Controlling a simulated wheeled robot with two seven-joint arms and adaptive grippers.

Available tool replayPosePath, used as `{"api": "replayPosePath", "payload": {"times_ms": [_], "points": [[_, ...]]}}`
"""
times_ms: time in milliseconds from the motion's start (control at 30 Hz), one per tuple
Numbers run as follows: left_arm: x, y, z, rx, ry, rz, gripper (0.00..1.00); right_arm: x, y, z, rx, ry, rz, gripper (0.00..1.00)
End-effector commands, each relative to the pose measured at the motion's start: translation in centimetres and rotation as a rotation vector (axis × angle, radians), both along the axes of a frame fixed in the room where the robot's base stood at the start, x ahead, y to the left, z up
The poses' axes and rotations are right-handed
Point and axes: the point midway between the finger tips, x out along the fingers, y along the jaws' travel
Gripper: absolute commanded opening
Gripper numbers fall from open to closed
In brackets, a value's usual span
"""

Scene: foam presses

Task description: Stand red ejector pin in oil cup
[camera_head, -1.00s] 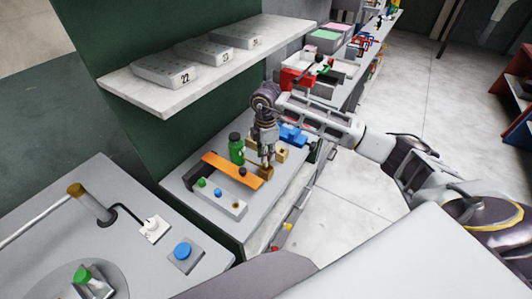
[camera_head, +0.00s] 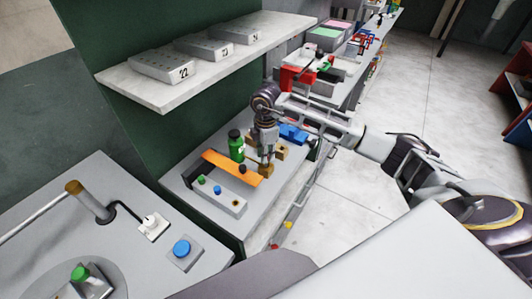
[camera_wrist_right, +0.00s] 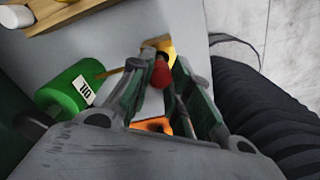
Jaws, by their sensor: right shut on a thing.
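My right gripper (camera_head: 265,160) points down over the bench, right of an orange plate (camera_head: 230,166). In the right wrist view my right gripper (camera_wrist_right: 172,85) is shut on the red ejector pin, whose rounded red end (camera_wrist_right: 161,73) shows between the fingers. My left gripper is not in view.
A green oil bottle (camera_head: 236,145) stands close to the left of the gripper. A blue part (camera_head: 293,133) lies behind it. A grey block with coloured pins (camera_head: 217,196) is in front. A shelf with numbered blocks (camera_head: 203,50) overhangs the back.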

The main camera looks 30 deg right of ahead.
Motion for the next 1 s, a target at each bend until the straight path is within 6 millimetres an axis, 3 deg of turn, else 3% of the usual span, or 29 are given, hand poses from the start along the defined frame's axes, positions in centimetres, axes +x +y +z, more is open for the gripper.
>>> {"api": "replayPosePath", "payload": {"times_ms": [1000], "points": [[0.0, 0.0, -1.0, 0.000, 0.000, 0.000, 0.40, 0.0, 0.0, -1.6, 0.000, 0.000, 0.000, 0.00]]}}
